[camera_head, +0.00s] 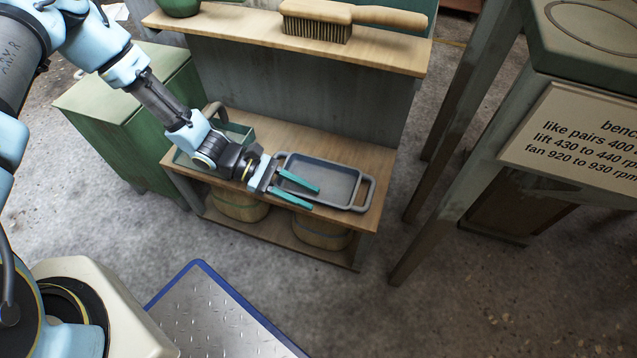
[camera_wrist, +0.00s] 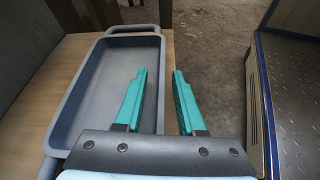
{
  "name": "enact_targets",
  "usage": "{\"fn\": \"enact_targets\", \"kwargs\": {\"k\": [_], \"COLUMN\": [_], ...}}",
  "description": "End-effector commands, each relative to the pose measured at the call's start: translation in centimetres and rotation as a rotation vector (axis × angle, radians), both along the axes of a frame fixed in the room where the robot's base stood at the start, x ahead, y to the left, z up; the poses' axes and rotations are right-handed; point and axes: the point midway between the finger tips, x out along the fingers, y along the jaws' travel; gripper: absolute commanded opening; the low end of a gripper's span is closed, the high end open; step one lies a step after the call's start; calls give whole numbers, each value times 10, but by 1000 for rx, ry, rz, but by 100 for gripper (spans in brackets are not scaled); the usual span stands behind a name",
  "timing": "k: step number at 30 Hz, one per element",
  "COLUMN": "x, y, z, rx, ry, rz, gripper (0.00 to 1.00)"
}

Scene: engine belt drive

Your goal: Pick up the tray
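The tray (camera_head: 329,180) is a shallow grey rectangular tray with a loop handle at each end. It lies flat on the wooden bench shelf, and in the wrist view the tray (camera_wrist: 92,88) fills the left side. My gripper (camera_head: 316,198) has two teal fingers, spread apart with nothing between them. I cannot tell whether the fingers touch the wall. My gripper hides part of the tray's near left end.
A green open box (camera_head: 240,132) stands left of the tray on the wooden shelf (camera_head: 372,215). A brush (camera_head: 345,18) lies on the upper shelf. Baskets (camera_head: 322,232) stand below. A sign (camera_head: 580,135) is at right. Bare floor lies in front of the shelf.

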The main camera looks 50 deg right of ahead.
Motion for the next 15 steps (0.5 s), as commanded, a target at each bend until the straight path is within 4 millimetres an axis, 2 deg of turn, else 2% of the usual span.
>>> {"fn": "enact_targets", "kwargs": {"k": [9,15], "x": [-5,-5], "y": [-2,-2], "z": [-2,-2], "rx": [0,0], "ry": [-1,-1], "rz": [1,1], "gripper": [38,15]}}
